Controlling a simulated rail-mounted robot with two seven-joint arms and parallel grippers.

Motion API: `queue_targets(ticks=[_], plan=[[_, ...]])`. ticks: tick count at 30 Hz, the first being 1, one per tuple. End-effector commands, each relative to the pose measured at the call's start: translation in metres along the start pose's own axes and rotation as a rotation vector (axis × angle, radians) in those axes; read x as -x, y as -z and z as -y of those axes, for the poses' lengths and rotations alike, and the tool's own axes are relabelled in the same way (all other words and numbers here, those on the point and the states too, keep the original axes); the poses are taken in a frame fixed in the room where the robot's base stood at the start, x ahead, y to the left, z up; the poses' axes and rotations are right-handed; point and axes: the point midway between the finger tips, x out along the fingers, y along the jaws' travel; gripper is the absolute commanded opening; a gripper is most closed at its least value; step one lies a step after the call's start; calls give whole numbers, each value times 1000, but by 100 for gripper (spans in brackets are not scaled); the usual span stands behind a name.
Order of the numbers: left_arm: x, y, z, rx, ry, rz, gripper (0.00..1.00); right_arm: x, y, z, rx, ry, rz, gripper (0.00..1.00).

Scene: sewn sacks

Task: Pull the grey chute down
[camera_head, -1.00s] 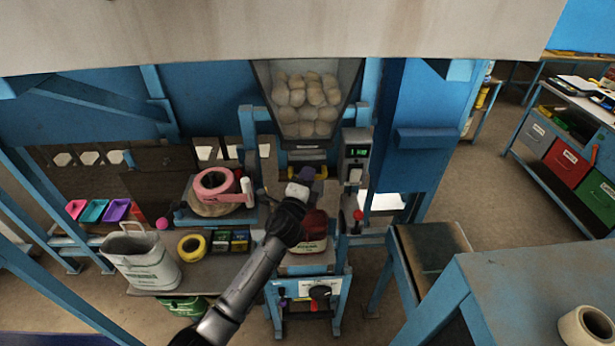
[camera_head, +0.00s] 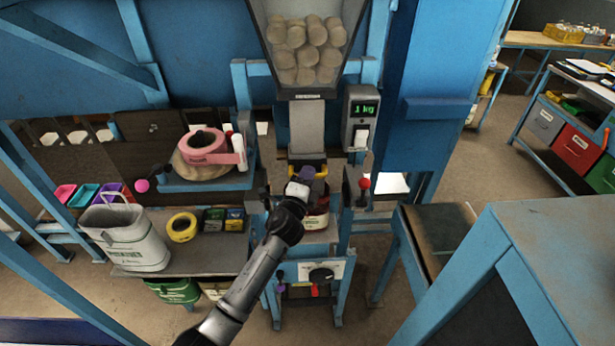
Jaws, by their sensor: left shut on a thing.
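The grey chute (camera_head: 307,125) hangs straight down below the clear-fronted hopper (camera_head: 305,50), which holds several pale round lumps. Its lower end has a yellow band (camera_head: 321,168). My left gripper (camera_head: 302,183) is at this lower end and is shut on the chute; its arm and a purple piece hide the exact grip. A red and white sack (camera_head: 317,218) stands just below, partly hidden by my gripper. My right gripper is not in view.
A scale display (camera_head: 363,108) reading 1 kg and a red-knobbed lever (camera_head: 363,184) are right of the chute. A pink tape roll (camera_head: 207,143), yellow tape (camera_head: 181,228) and a white bag (camera_head: 125,237) are at left. A blue bench (camera_head: 560,235) fills the right front.

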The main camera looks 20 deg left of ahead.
Motion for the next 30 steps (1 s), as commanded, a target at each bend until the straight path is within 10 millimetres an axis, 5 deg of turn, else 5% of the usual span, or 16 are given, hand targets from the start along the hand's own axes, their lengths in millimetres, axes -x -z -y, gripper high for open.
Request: queue_targets(ticks=[4, 5, 12, 22, 30], plan=[[2, 0, -8, 1, -15, 2, 0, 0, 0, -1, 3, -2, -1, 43], [2, 0, -8, 1, -15, 2, 20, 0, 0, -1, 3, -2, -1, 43], [2, 0, -7, 1, -12, 1, 42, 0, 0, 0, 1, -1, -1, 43], [6, 0, -5, 0, -9, 1, 42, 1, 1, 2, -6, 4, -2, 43], [49, -1, -5, 0, -10, 0, 42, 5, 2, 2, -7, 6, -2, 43]])
